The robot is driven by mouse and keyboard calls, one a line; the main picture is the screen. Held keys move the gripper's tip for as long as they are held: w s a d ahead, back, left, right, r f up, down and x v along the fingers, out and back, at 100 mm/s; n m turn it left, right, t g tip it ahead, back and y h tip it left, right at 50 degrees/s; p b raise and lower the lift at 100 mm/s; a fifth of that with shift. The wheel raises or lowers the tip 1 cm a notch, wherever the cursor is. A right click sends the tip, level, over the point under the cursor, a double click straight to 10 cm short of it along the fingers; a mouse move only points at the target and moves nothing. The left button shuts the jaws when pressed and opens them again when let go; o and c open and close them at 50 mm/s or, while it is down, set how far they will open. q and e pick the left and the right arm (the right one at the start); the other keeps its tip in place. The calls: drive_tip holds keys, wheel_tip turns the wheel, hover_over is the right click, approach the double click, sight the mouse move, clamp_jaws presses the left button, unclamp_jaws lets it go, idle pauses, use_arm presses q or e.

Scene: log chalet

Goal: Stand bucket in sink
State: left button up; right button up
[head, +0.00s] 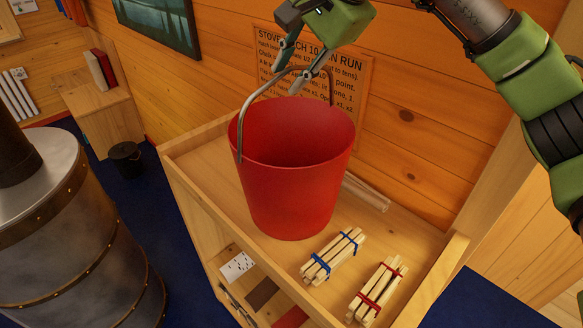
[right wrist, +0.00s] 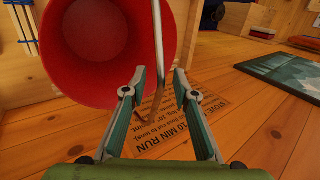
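The red bucket (head: 295,190) stands upright on top of a wooden shelf unit (head: 205,165). Its grey metal handle (head: 257,99) is raised, with a brownish grip at the top. My right gripper (head: 287,80) is above the bucket, at the top of the handle. In the right wrist view, the fingers of my right gripper (right wrist: 161,78) are apart, and the handle (right wrist: 161,50) passes between them with gaps visible on both sides. The bucket (right wrist: 105,45) looks empty inside. My left gripper is not in view. No sink is in view.
Two stick bundles, one blue-banded (head: 332,256) and one red-banded (head: 377,291), lie right of the bucket. A clear rod (head: 366,192) lies behind. A sign (head: 345,85) hangs on the log wall. A metal stove (head: 75,240) stands left, with dark blue floor between.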

drive_tip(key=shift+s, duration=0.1)
clamp_jaws()
drive_tip(key=shift+r, duration=0.1)
